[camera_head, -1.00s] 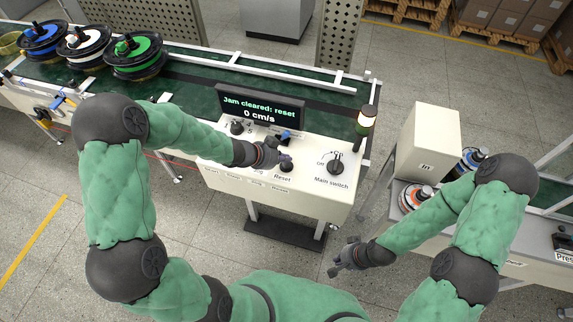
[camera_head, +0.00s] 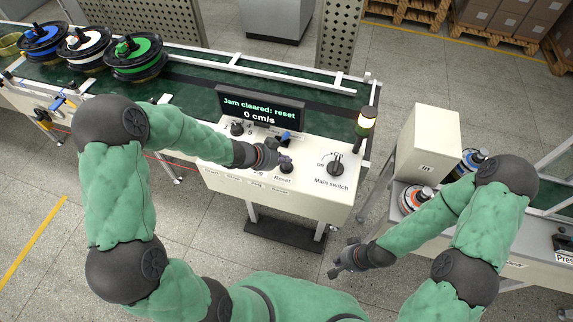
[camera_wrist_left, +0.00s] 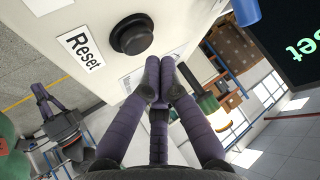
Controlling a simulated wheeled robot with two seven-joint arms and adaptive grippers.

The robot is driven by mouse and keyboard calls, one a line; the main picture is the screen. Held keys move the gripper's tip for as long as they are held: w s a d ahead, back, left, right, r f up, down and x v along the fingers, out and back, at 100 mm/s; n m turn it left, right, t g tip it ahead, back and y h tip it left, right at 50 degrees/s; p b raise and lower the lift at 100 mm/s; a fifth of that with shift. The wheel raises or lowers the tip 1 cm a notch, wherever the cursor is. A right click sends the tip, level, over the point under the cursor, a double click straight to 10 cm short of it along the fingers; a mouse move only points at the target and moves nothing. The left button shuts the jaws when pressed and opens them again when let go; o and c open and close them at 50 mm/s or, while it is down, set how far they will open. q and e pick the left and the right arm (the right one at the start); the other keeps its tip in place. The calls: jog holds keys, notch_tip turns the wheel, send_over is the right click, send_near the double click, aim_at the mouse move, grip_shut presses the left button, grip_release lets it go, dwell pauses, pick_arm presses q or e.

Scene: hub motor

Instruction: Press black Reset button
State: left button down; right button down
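The black Reset button (camera_head: 286,169) is a round knob on the white control panel (camera_head: 318,185), with a "Reset" label below it. In the left wrist view the button (camera_wrist_left: 132,36) shows whole, beside the "Reset" label (camera_wrist_left: 82,50). My left gripper (camera_head: 284,159) is at the panel, just left of and behind the button in the head view. In the left wrist view its purple fingertips (camera_wrist_left: 160,72) are together and empty, beside the button; contact is not visible. My right gripper (camera_head: 342,262) hangs low in front of the panel, away from the button; its opening is unclear.
The screen (camera_head: 262,108) reads "Jam cleared: reset" and "0 cm/s". A Main switch knob (camera_head: 336,168) is to the button's right, and a blue-topped control (camera_head: 286,138) is behind. A lit signal lamp (camera_head: 366,122) stands at the panel's right edge. Several spools sit on the conveyor.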

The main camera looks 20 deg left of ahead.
aim_at(284, 166)
pick_arm(q)
jog(key=shift+f, duration=0.1)
jog(key=shift+f, duration=0.3)
jog(key=shift+f+b, duration=0.55)
jog(key=shift+b, duration=0.05)
dwell(0.9)
dwell(0.4)
jog(key=shift+r+p, duration=0.95)
jog(key=shift+p, duration=0.1)
jog(key=shift+r, duration=0.1)
notch_tip(284, 166, up, 5)
jog(key=p, duration=0.5)
